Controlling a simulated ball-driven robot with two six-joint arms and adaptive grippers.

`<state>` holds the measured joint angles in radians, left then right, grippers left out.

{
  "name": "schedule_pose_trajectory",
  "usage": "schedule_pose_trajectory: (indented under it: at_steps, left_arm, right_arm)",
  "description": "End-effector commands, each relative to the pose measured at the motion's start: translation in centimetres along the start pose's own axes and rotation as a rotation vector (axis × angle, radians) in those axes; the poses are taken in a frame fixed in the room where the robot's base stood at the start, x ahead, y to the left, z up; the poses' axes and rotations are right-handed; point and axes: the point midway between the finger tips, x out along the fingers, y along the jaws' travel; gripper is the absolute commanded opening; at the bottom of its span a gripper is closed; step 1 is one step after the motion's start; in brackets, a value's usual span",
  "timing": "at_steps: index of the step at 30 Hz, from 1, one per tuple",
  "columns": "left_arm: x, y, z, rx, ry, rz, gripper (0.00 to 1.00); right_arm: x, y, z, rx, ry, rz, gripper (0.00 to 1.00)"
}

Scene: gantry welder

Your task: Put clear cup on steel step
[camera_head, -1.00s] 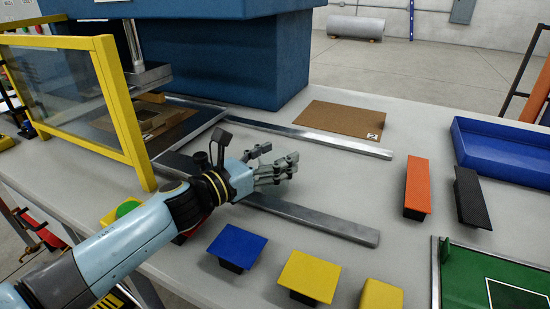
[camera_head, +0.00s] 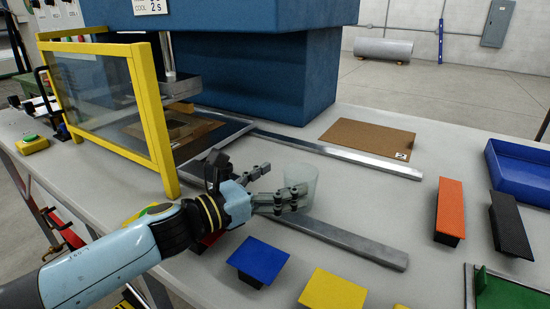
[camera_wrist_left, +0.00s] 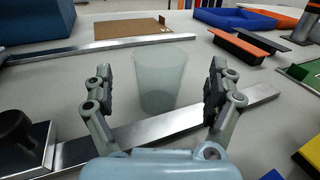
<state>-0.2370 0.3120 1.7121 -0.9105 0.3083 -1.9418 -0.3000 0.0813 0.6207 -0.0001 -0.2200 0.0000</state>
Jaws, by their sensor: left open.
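The clear cup (camera_head: 301,178) is a pale, see-through tumbler, upright between two steel rails. In the left wrist view the cup (camera_wrist_left: 160,80) stands between the spread fingers of my left gripper (camera_wrist_left: 160,92), with a gap visible on each side. In the head view the left gripper (camera_head: 280,188) is open at the cup, and its fingers hide part of the cup's lower left. I cannot pick out a steel step for sure; the near steel rail (camera_head: 350,240) and far steel rail (camera_head: 350,158) lie flat on the table. My right gripper is not in view.
Blue (camera_head: 258,260), yellow (camera_head: 332,290), orange (camera_head: 450,205) and black (camera_head: 509,222) blocks are at front and right. A blue bin (camera_head: 520,182) and brown board (camera_head: 365,138) lie farther back.

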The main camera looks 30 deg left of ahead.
Motion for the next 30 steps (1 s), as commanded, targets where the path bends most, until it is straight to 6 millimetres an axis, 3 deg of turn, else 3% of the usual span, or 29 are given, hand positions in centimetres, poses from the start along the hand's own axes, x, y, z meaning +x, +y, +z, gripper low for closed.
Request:
schedule_pose_trajectory:
  at_steps: [2,3,6,14,25,30]
  left_arm:
    - [-2.4,-0.1,-0.9,0.004,0.006,-0.005,0.9]
    - [-2.1,-0.1,1.3,0.005,-0.001,-0.004,0.9]
    - [-1.9,0.0,4.3,0.005,-0.003,-0.003,0.9]
    - [-1.9,0.0,7.7,0.003,0.0,-0.001,0.92]
    - [-1.9,0.0,7.0,0.003,0.001,0.001,0.92]
    - [-1.9,0.0,4.0,-0.001,0.002,0.001,0.92]
  right_arm:
    - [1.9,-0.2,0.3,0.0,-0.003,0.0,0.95]
    - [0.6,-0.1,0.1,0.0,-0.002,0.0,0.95]
    - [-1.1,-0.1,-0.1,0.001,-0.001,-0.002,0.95]
    - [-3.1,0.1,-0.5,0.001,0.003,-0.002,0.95]
    - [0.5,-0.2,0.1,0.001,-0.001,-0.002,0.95]
    - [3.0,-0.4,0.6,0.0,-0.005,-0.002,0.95]
